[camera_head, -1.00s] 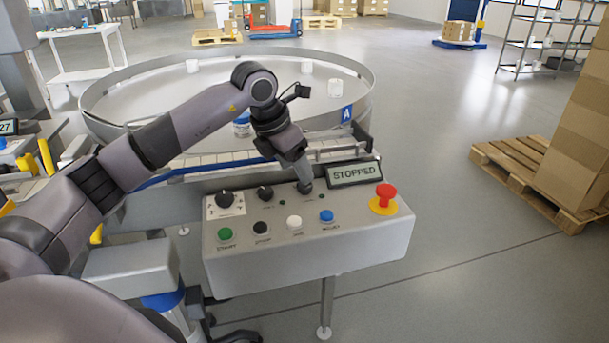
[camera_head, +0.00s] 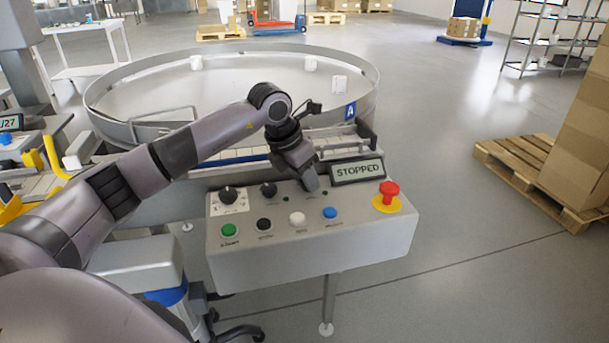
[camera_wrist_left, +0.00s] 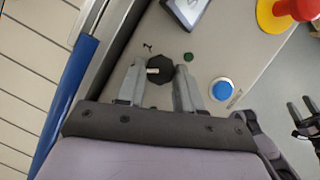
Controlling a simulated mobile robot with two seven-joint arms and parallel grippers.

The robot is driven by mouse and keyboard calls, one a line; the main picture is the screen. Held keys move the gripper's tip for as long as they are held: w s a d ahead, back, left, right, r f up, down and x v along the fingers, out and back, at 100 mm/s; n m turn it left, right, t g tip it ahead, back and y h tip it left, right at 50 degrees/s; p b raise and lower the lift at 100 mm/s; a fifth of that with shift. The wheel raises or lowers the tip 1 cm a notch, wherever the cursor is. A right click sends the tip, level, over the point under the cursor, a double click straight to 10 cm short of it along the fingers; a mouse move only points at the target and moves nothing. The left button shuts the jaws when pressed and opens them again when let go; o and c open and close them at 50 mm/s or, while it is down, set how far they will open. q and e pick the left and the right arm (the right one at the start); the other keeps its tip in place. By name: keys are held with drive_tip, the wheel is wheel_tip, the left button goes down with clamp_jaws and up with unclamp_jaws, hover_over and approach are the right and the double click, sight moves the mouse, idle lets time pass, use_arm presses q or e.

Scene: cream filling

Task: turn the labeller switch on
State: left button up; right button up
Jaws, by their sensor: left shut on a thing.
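The control panel (camera_head: 365,238) of the labeller shows buttons, two black knobs at its upper left and a display (camera_head: 358,172) reading STOPPED. My left gripper (camera_head: 311,187) points down at the panel just left of the display. In the left wrist view its two fingers (camera_wrist_left: 160,85) stand on either side of a black rotary switch (camera_wrist_left: 159,69) with a white pointer mark, shut on it. The switch's label is too small to read, and in the head view the gripper hides it. What looks like my right gripper (camera_wrist_left: 302,112) shows at the right edge, fingers apart and empty.
A blue button (camera_head: 329,213) and a dark green lamp (camera_wrist_left: 188,57) lie close to the fingers. Behind stands a round turntable (camera_head: 368,88) holding a few white containers.

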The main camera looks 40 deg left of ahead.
sight(293, 185)
use_arm(q)
drive_tip(key=m+h, duration=0.1)
drive_tip(key=m, duration=0.1)
drive_tip(key=m+g+h, duration=0.1)
drive_tip(key=m, duration=0.2)
drive_tip(key=shift+w+a+r+m+p, duration=0.1)
drive_tip(key=shift+w+a+m+p, duration=0.1)
drive_tip(key=shift+m+p, duration=0.15)
drive_tip(key=shift+w+m+g+h, duration=0.1)
drive_tip(key=shift+m+g+h, duration=0.25)
drive_tip(key=shift+m, duration=0.9)
drive_tip(key=shift+w+a+m+g, duration=0.1)
drive_tip(key=shift+m+g, duration=0.65)
drive_tip(key=shift+m, duration=1.15)
drive_tip(key=shift+h, duration=0.25)
drive_tip(key=o, duration=1)
drive_tip(key=shift+o, duration=0.2)
drive_tip(key=v, duration=0.7)
